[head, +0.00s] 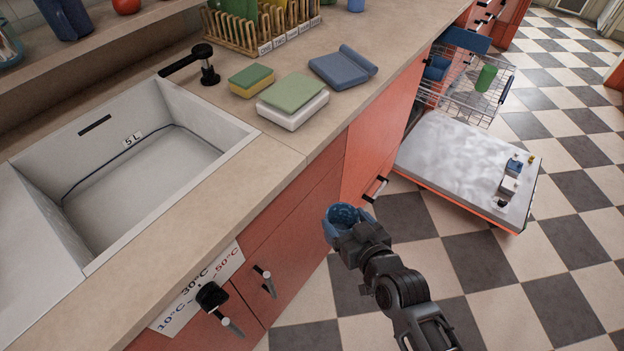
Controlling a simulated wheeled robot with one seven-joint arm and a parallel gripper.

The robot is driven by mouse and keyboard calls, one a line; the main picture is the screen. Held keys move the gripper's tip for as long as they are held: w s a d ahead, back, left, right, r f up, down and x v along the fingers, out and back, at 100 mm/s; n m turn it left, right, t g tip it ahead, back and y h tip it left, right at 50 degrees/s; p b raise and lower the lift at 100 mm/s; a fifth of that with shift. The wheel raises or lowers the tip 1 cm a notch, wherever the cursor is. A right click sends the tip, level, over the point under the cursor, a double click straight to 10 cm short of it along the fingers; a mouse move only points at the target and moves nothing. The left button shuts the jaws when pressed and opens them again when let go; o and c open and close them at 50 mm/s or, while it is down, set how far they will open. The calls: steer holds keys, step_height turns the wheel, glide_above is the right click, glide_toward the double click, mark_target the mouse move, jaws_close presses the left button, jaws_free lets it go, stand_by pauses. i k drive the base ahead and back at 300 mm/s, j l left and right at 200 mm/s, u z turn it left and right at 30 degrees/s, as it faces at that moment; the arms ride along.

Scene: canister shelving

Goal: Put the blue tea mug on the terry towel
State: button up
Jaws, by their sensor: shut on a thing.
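The blue tea mug (338,212) is at the end of my gripper (350,236), which is shut on it. The mug is in front of the red cabinet fronts, above the checkered floor, apart from the counter. My gripper covers part of the mug. A folded blue-grey cloth (341,68), which looks like the terry towel, lies flat on the counter near its front edge, farther back than the mug. Nothing is on it.
A green pad on a white block (293,112) and a yellow-green sponge (251,80) lie left of the towel. The sink (120,165) is at left. A dish rack (262,42) stands behind. An open dishwasher door (460,160) and its wire basket (455,97) are at right.

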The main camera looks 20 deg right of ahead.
mark_target(342, 70)
steer(key=z, duration=0.95)
steer(key=i+j+z, duration=0.15)
steer(key=i+j, duration=0.15)
steer(key=i+j+z, duration=0.1)
steer(key=i+j, duration=0.15)
steer(key=j, duration=0.2)
